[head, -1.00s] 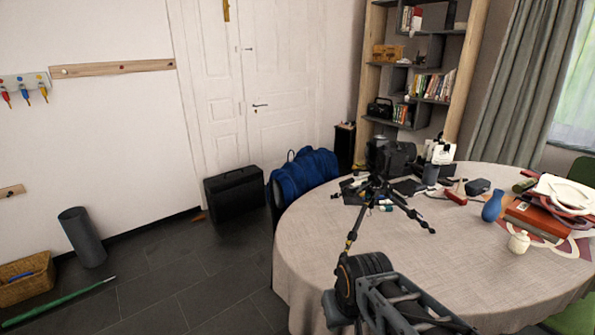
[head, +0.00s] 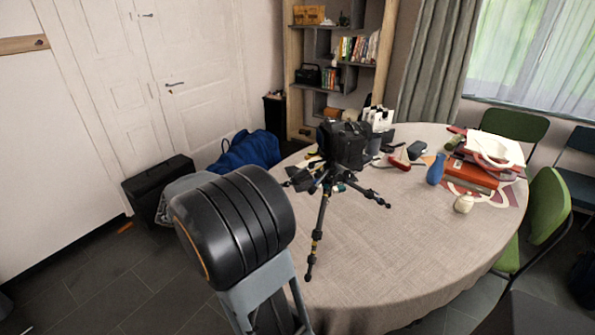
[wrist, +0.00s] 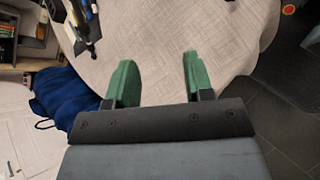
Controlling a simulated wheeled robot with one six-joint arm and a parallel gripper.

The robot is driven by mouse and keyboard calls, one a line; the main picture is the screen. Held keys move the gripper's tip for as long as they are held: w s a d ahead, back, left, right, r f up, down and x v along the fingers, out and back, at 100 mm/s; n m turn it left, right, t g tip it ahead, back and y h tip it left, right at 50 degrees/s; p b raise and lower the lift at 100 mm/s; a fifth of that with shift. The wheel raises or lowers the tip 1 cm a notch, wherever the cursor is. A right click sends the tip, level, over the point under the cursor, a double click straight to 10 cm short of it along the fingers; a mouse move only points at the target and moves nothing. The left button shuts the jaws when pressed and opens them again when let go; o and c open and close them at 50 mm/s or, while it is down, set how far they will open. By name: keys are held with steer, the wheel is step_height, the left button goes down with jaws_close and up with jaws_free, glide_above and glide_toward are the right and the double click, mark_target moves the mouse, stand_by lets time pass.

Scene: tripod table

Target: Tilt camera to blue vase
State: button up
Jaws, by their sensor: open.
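A black camera (head: 343,144) sits on top of a small black tripod (head: 322,205) that stands on the round table (head: 390,245) with splayed legs. A blue vase (head: 436,169) stands upright on the table to the right of the camera, beside a pile of books. In the wrist view my gripper (wrist: 155,82) has its two green fingers apart with nothing between them. The tablecloth lies beyond the fingers, and part of the tripod (wrist: 82,25) shows at the upper left. In the head view my arm covers the table's left edge, and the gripper cannot be made out.
Small items clutter the table behind the camera. Green chairs (head: 546,215) stand at the right. A blue bag (head: 248,150) and a black case (head: 158,187) lie left of the table. The table's front is clear.

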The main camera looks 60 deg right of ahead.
mark_target(294, 177)
steer(key=w+d+r+n+g+h+p, duration=0.1)
steer(key=w+d+n+g+h, duration=0.15)
steer(key=d, duration=0.25)
steer(key=w+d+r+n+g+h, duration=0.1)
steer(key=d+r+h, duration=0.15)
steer(key=d, duration=0.25)
steer(key=shift+h, duration=0.5)
steer(key=x, duration=1.3)
steer(key=shift+d+f+p, duration=0.25)
steer(key=shift+f+p, duration=0.05)
steer(key=shift+p, duration=0.05)
steer(key=shift+c, duration=0.2)
jaws_close()
